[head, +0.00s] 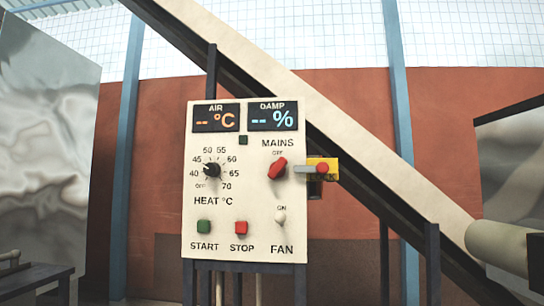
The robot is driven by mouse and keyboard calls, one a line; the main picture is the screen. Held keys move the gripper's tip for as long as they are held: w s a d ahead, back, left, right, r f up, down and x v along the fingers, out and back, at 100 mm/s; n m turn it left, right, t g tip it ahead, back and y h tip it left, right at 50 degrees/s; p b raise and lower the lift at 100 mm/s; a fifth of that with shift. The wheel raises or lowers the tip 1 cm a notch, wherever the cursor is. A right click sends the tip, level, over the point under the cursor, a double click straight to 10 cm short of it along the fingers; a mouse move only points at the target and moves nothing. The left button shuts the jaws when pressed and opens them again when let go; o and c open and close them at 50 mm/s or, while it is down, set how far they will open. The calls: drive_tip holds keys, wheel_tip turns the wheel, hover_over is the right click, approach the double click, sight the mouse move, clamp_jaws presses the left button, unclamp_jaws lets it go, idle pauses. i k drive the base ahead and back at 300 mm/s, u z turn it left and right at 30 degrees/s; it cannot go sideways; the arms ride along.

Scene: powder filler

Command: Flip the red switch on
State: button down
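The red switch (277,168) is a rotary knob under the label MAINS on the cream control panel (225,275). Its handle is tilted, with the upper end to the right. OFF is printed just above it; no ON mark for it can be made out. The AIR display (216,117) and the DAMP display (272,117) show only dashes with their units. My gripper is not in view.
A yellow box with a red button (322,168) and a grey bar sticks out at the panel's right edge. The panel also has a black heat dial (211,170), green START button (204,227), red STOP button (241,228) and white fan toggle (280,217). A sloping beam (350,150) runs behind.

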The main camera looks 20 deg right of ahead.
sight(278, 169)
drive_tip(key=k, duration=0.65)
drive_tip(key=u, duration=0.65)
drive_tip(key=i, duration=1.25)
drive_tip(key=z, duration=0.3)
